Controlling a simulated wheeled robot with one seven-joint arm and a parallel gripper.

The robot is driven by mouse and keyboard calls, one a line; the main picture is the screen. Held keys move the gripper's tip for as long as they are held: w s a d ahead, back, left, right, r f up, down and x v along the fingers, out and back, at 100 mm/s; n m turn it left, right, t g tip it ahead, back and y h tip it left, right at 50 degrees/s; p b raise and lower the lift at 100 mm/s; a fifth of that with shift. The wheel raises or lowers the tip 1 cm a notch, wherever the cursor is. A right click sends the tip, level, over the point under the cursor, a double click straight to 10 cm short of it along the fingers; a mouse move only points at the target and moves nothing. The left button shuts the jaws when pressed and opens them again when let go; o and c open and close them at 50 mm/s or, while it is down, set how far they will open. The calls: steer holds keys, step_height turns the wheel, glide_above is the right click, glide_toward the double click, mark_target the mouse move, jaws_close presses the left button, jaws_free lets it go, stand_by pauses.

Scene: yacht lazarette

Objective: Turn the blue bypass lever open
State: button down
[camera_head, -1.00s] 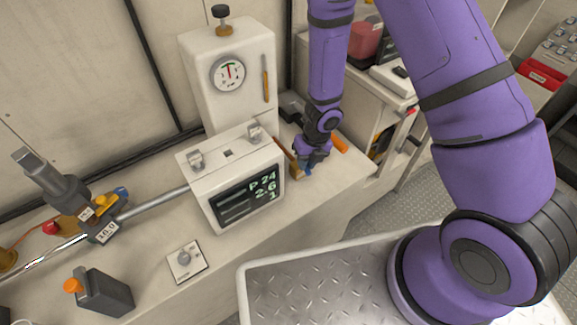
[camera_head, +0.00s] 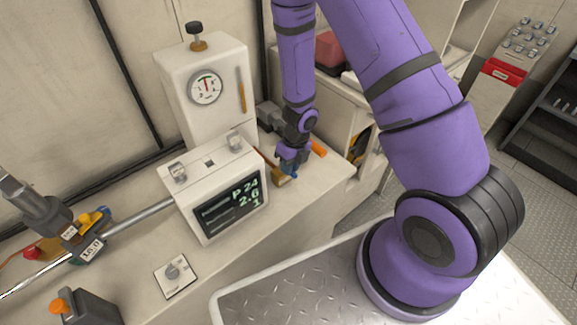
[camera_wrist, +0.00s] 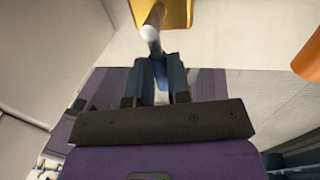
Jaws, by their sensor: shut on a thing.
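My gripper (camera_head: 292,167) points down behind the right side of the white display box. It is shut on the blue bypass lever (camera_wrist: 160,69), which shows between the two fingers in the wrist view. A small blue part of the lever (camera_head: 295,176) shows under the fingers in the head view. A pale stem joins the lever to a brass valve body (camera_wrist: 172,12), which also shows beside my gripper in the head view (camera_head: 279,181). My fingers and wrist hide much of the lever, so its exact angle is hard to tell.
The white display box (camera_head: 215,190) stands close to the left of my gripper. A tall white gauge housing (camera_head: 207,110) is behind it. An orange handle (camera_head: 318,148) lies just right of my gripper. The bench top (camera_head: 300,205) in front is clear.

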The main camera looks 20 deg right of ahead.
steer(key=c, duration=1.1)
jaws_free()
steer(key=shift+r, duration=0.1)
steer(key=r, duration=0.3)
steer(key=d+r, duration=0.1)
steer(key=r, duration=0.3)
steer(key=d+r, duration=0.1)
steer(key=r, duration=0.2)
steer(key=shift+w+r, duration=0.2)
steer(key=shift+w, duration=0.15)
